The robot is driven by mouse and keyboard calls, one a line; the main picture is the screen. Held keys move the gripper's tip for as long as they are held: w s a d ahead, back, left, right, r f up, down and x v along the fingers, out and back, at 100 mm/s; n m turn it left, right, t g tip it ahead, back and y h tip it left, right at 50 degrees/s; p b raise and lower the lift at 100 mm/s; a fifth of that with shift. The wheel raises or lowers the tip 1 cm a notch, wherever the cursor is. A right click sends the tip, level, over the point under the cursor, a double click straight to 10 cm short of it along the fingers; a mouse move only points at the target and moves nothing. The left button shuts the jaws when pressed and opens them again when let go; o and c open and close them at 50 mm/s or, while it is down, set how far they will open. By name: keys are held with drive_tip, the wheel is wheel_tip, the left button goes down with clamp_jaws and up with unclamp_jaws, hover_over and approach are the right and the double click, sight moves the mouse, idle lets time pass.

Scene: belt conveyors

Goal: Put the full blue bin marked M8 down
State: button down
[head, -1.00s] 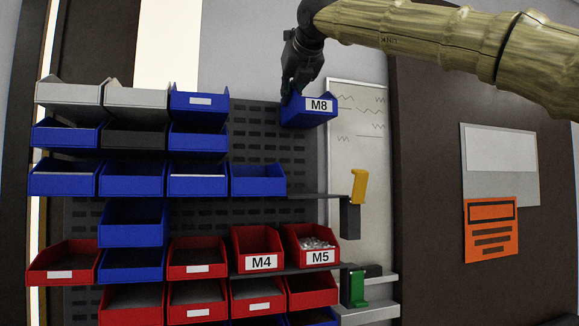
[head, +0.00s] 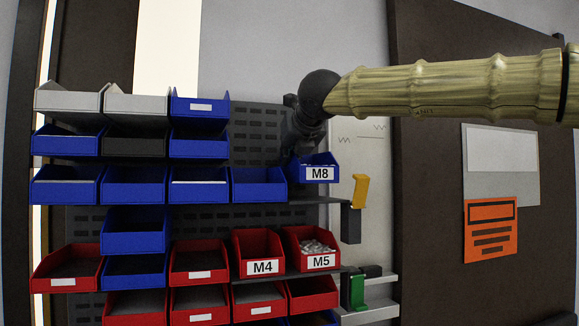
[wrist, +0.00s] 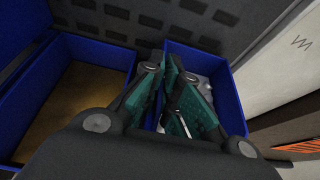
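The blue bin marked M8 (head: 319,174) is at the right end of a row of blue bins in the head view. Its bottom shows a little above the front edge of the dark shelf (head: 318,201), apparently clear of it. In the wrist view the bin (wrist: 235,100) lies at the right, with grey contents partly hidden by the fingers. My gripper (wrist: 170,75) is closed on its left wall, one teal finger on each side. In the head view my gripper (head: 298,150) reaches the bin from above; its fingertips are hidden there.
A blue bin (head: 258,186) stands just left of M8, and its interior (wrist: 85,85) shows in the wrist view. Red bins M4 (head: 261,267) and M5 (head: 320,261) stand on the shelf below. A yellow piece (head: 360,190) sits at the right. The shelf beneath M8 looks clear.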

sight(289, 181)
drive_tip(key=shift+s+d+f+p, duration=0.15)
drive_tip(key=shift+f+p, duration=0.3)
drive_tip(key=shift+f, duration=1.3)
drive_tip(key=c, duration=2.1)
unclamp_jaws()
drive_tip(key=shift+f, duration=0.15)
drive_tip(key=shift+o, duration=0.9)
drive_tip(key=shift+s+r+b, duration=0.25)
drive_tip(key=shift+s+b, duration=0.2)
drive_tip(key=shift+s, duration=0.05)
drive_tip(key=b+v, duration=0.4)
drive_tip(key=v, duration=0.7)
